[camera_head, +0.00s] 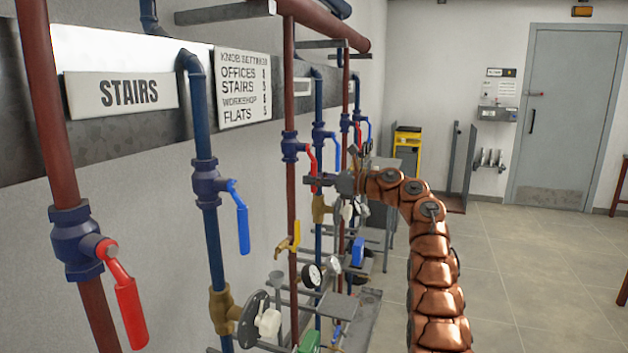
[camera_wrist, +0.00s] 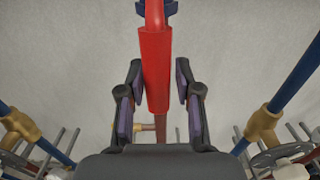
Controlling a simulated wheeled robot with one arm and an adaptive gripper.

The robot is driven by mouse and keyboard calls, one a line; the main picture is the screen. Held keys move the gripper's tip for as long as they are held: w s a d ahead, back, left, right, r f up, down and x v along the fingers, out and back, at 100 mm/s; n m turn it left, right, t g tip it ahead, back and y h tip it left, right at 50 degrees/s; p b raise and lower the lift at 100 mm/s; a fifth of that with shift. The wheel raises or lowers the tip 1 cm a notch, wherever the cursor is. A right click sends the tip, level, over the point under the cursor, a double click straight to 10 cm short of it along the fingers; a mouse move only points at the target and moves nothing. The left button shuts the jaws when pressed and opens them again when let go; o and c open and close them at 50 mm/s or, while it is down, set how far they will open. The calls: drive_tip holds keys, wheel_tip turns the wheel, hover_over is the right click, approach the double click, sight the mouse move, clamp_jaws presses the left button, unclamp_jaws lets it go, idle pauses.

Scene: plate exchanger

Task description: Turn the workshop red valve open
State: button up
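A red valve handle (camera_head: 311,158) hangs down from a blue valve body (camera_head: 293,147) on the second red pipe. My gripper (camera_head: 318,182) is at the lower end of this handle. In the wrist view, the red handle (camera_wrist: 156,75) hangs straight down between the two fingers of my gripper (camera_wrist: 159,82). The fingers are open, with a gap on each side of the handle. The sign above this valve is seen edge-on, so I cannot read whether it says workshop.
A nearer red handle (camera_head: 131,305) and blue handle (camera_head: 243,228) hang under the STAIRS sign (camera_head: 121,92). Another blue handle (camera_head: 334,150) is just behind my gripper.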

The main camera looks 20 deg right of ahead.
drive_tip(key=shift+o, duration=1.2)
drive_tip(key=v, duration=1.2)
